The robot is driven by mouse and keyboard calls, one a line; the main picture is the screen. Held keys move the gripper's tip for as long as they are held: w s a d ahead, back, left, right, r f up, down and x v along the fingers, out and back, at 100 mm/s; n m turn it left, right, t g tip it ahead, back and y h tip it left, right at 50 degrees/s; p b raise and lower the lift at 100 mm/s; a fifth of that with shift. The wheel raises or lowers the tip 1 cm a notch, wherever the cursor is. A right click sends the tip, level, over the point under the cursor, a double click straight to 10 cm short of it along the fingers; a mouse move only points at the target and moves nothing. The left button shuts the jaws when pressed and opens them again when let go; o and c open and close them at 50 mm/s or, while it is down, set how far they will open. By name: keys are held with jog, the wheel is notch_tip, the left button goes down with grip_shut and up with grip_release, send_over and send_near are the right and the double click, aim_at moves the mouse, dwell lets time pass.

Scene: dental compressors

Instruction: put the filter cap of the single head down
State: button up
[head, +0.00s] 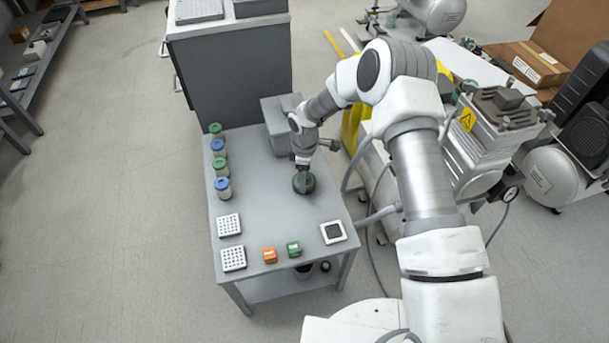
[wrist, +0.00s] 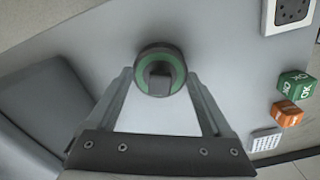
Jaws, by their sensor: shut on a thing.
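The filter cap (head: 304,184) is a round, dark disc with a green ring and a square dark knob in the middle. It also shows in the wrist view (wrist: 173,60), at the top centre. My gripper (head: 303,170) points down over the grey table (head: 265,205) and is shut on the cap, one finger on each side of it in the wrist view (wrist: 159,78). The cap is at or just above the bare tabletop; I cannot tell whether it touches. The single head's compressor (head: 490,135) is probably the one with a yellow warning sign, right of the table.
Several jars with green and blue lids (head: 219,163) line the table's left edge. Two white perforated trays (head: 231,225), an orange block (head: 269,255), a green block (head: 293,248) and a white-framed dark pad (head: 333,232) lie near the front. A grey box (head: 281,125) stands behind. The table's middle is clear.

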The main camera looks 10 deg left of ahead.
jog(key=o, duration=1.1)
jog(key=shift+f, duration=0.1)
notch_tip(320, 180, up, 12)
jog(key=p, duration=0.3)
jog(key=shift+r+p, duration=0.2)
jog(key=shift+p, duration=0.2)
jog(key=s+d+r+m+t, duration=0.1)
jog(key=s+d+r+m, duration=0.15)
jog(key=d+r, duration=0.45)
jog(key=s+d+r+m+t+h, duration=0.1)
jog(key=s+d+r+m, duration=0.15)
jog(key=r, duration=0.75)
jog(key=s+d+r+m+t, duration=0.1)
jog(key=s+d+r+m, duration=0.15)
jog(key=d+r, duration=0.5)
jog(key=s+d+r+m+t, duration=0.1)
jog(key=s+d+r+m, duration=0.1)
jog(key=s, duration=0.4)
jog(key=s+d+r+m, duration=0.3)
jog(key=s+r+m, duration=0.1)
jog(key=s, duration=0.3)
jog(key=s+d+r+m+t+y, duration=0.1)
jog(key=s+d+r+m, duration=0.1)
jog(key=s+m, duration=0.3)
jog(key=shift+s+d+r+t, duration=0.3)
jog(key=shift+s+d+r, duration=0.1)
jog(key=shift+s+r, duration=0.3)
